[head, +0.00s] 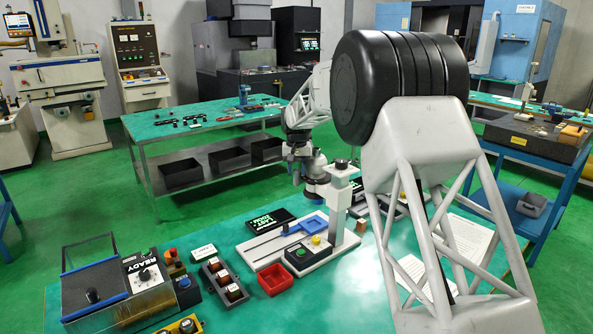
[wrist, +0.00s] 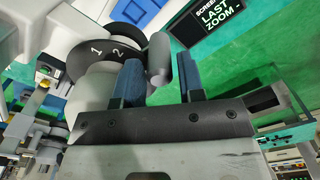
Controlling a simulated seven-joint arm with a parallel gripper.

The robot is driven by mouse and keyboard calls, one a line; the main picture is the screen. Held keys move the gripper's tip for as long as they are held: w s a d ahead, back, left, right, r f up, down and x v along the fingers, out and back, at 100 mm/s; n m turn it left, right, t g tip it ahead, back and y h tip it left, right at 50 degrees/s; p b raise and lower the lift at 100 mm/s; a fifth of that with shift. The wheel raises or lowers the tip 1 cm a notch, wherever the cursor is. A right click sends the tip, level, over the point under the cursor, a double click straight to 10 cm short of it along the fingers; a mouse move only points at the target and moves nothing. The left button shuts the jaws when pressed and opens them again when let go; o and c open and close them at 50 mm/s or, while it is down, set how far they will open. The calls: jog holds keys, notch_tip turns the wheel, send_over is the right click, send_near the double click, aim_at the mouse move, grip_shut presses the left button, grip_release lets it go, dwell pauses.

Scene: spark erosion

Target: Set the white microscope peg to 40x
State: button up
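The microscope (head: 340,200) stands on the near table in the head view, with my gripper (head: 303,160) at its head. In the wrist view the dark zoom ring (wrist: 98,50) shows the numbers 1 and 2; other marks are hidden or out of view. A grey-white, rounded peg (wrist: 158,58) sticks out beside the ring. My gripper, also in the wrist view (wrist: 160,82), has its two blue fingers apart with a gap between them. The peg shows in this gap, closer to the left finger. I cannot tell whether it touches that finger. No 40x mark is readable.
A black screen (wrist: 212,18) reads "LAST ZOOM". Bare teal tabletop (head: 345,290) lies in front of the microscope.

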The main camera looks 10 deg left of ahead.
jog(key=shift+r, duration=0.1)
jog(key=shift+r, duration=3.8)
jog(key=shift+c, duration=0.5)
